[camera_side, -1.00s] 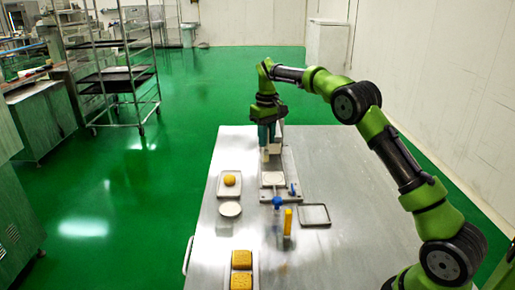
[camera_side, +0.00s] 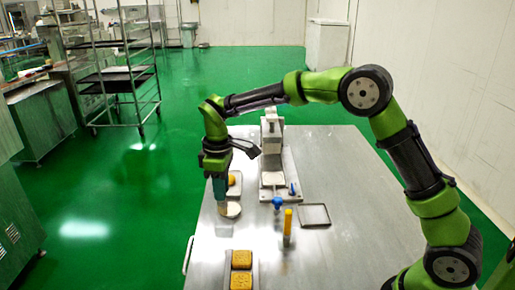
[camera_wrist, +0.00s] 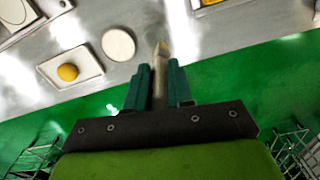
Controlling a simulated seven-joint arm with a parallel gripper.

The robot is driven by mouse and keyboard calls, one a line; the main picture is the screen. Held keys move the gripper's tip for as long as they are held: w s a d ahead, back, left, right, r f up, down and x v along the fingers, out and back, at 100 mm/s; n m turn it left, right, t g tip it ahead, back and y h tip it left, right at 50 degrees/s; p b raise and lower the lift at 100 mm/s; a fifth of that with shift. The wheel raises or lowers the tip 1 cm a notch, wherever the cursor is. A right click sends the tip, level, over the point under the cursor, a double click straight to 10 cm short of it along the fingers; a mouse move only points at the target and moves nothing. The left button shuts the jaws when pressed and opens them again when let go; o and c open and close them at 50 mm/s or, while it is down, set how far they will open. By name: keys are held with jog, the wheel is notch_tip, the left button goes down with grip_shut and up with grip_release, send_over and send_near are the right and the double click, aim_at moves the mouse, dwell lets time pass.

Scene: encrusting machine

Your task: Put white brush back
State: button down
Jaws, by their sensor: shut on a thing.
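In the wrist view my gripper (camera_wrist: 158,85) is shut on a slim pale tan stick-like thing, the white brush (camera_wrist: 161,52), which points out between the teal fingers. In the side view my gripper (camera_side: 219,192) hangs fingers down over the left part of the table, above the round white dish (camera_side: 231,210). The held brush is mostly hidden there, and I cannot tell whether it touches the dish. The dish also shows in the wrist view (camera_wrist: 118,44), left of the brush tip.
A tray with a yellow ball (camera_side: 234,180) lies behind the dish. The white press (camera_side: 272,140) stands right of the gripper. A blue-topped item (camera_side: 277,202), an upright yellow item (camera_side: 288,222) and an empty dark-rimmed tray (camera_side: 315,215) stand to the right. Yellow cakes (camera_side: 241,260) lie in front.

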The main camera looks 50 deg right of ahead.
aim_at(223, 207)
notch_tip(223, 207, down, 7)
jog(key=shift+r, duration=0.15)
dwell(0.4)
jog(key=shift+f, duration=0.2)
jog(key=c, duration=1)
grip_release()
